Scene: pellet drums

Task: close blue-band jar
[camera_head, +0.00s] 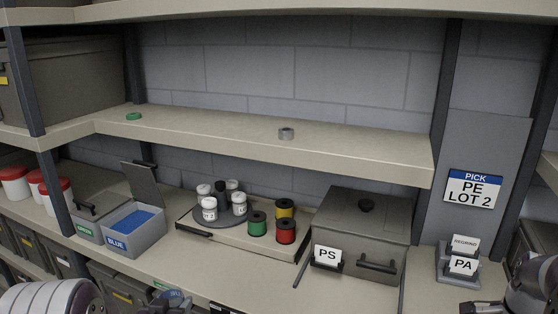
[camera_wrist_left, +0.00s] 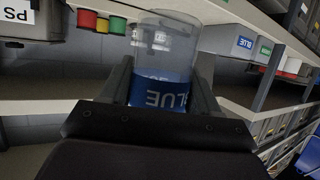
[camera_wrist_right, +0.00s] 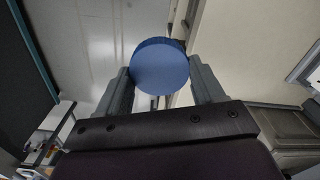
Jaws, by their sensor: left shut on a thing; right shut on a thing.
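The blue-band jar (camera_wrist_left: 165,45) is a clear cylinder with a blue band lettered BLUE. In the left wrist view my left gripper (camera_wrist_left: 162,82) is shut on it, with one finger on each side of the band. In the head view the left gripper (camera_head: 173,300) is low at the bottom edge, and the jar is only partly visible there. In the right wrist view my right gripper (camera_wrist_right: 160,84) is shut on a round blue lid (camera_wrist_right: 160,66). In the head view the right gripper (camera_head: 484,307) is at the lower right edge; the lid is not visible there. Lid and jar are apart.
A shelf behind carries an open blue bin (camera_head: 137,230), a turntable (camera_head: 221,215) with small jars, several coloured spools (camera_head: 285,231) and a grey PS box (camera_head: 362,228). A PA card holder (camera_head: 461,264) stands at right.

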